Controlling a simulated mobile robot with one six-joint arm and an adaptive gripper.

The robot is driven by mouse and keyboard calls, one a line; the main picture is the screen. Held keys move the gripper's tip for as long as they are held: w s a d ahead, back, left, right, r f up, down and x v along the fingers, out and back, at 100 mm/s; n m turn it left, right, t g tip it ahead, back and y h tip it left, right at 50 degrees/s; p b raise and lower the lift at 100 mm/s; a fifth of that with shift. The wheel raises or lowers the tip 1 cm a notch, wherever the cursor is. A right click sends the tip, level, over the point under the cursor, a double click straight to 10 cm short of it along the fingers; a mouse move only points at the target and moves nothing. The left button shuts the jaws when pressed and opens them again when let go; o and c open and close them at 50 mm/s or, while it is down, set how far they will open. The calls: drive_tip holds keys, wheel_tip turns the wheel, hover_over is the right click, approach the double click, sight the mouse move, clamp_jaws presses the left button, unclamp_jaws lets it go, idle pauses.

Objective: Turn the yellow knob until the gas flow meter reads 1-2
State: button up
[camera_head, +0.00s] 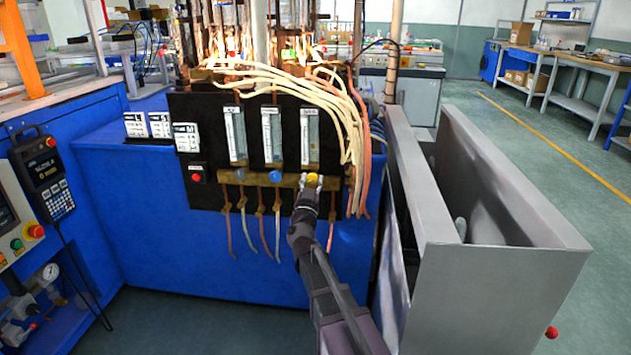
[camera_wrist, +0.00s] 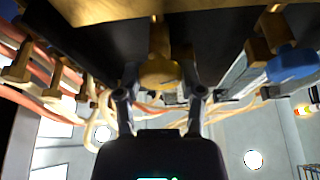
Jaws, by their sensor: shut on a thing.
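The yellow knob (camera_head: 312,179) sits on the brass bar at the right end of the black panel, below the rightmost flow meter (camera_head: 309,137). My gripper (camera_head: 308,184) reaches it from below. In the wrist view the yellow knob (camera_wrist: 160,74) is between the two fingertips of my gripper (camera_wrist: 160,88), which are shut on it. The flow meter readings are too small to tell.
Pale hoses (camera_head: 345,110) hang close to the right. A red button (camera_head: 196,177) is far left. A grey metal enclosure (camera_head: 470,200) stands right of my arm.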

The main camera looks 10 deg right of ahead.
drive_tip(key=shift+m+g+h, duration=0.3)
drive_tip(key=shift+m+h, duration=0.6)
drive_tip(key=shift+m, duration=0.8)
drive_tip(key=shift+d, duration=0.1)
drive_tip(key=o, duration=1.1)
drive_tip(key=shift+o, duration=0.4)
